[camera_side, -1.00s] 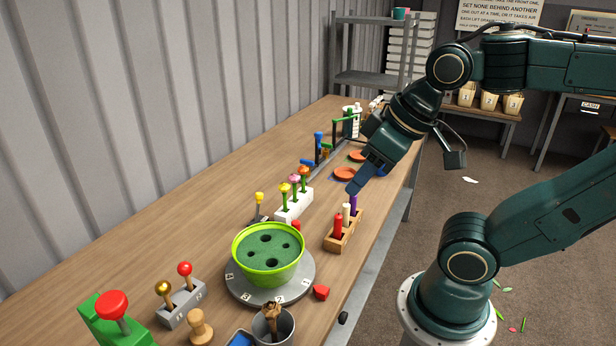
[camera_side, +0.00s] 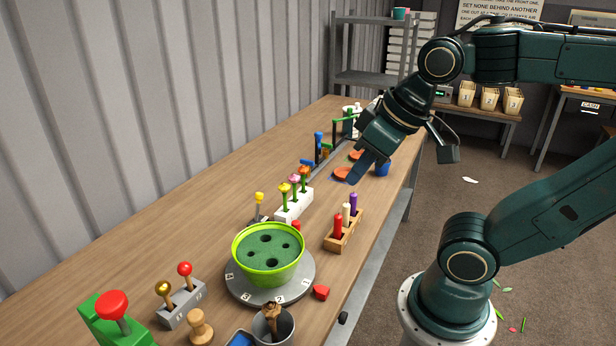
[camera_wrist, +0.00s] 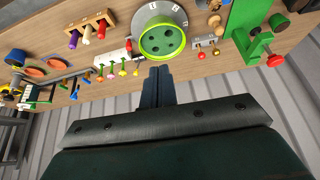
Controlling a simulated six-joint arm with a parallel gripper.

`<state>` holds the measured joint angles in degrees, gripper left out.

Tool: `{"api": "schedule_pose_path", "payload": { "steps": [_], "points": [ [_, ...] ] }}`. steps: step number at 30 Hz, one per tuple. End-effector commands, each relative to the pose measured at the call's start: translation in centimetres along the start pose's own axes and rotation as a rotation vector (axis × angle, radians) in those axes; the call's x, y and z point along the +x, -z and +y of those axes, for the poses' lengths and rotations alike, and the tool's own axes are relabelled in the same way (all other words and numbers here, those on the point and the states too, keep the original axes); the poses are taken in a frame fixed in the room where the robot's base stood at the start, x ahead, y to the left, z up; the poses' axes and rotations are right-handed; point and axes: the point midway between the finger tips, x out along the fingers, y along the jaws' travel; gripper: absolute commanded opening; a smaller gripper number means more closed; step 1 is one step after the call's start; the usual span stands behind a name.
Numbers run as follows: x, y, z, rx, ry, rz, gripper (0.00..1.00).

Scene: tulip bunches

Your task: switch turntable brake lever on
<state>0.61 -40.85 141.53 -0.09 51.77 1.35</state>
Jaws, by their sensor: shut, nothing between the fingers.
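A grey turntable (camera_side: 240,287) carries a lime-green pot (camera_side: 268,270) with a dark-holed green top; the wrist view shows the turntable (camera_wrist: 152,10) and pot (camera_wrist: 143,48) too. Left of it, a grey twin-lever box (camera_side: 183,310) has a gold-knobbed lever (camera_side: 163,288) and a red-knobbed lever (camera_side: 185,269). A yellow-knobbed lever (camera_side: 259,198) stands behind the pot. I cannot tell which lever is the brake. My gripper (camera_side: 355,181) is shut and empty, above the table beyond the flower rack; its fingers also show in the wrist view (camera_wrist: 157,72).
A white rack (camera_side: 293,208) of flowers and a wooden holder (camera_side: 343,232) with red, cream and purple pegs stand between my gripper and the turntable. A green block with a red knob (camera_side: 112,305) is front left.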

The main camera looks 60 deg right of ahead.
Motion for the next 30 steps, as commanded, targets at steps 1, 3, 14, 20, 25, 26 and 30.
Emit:
{"api": "schedule_pose_path", "payload": {
  "steps": [1, 3, 14, 20, 25, 26, 30],
  "points": [
    [0.0, 0.5, 0.1, 0.014, -0.002, -0.005, 0.00],
    [0.0, 1.2, 0.2, 0.038, -0.005, -0.014, 0.00],
    [0.9, 6.8, 1.5, 0.217, -0.032, -0.070, 0.00],
    [2.1, 10.0, 2.6, 0.325, -0.050, -0.101, 0.00],
    [3.4, 12.6, 3.7, 0.416, -0.066, -0.127, 0.00],
    [3.7, 13.0, 4.0, 0.431, -0.069, -0.132, 0.00],
    [5.0, 15.0, 5.0, 0.507, -0.083, -0.152, 0.00]
  ]
}}
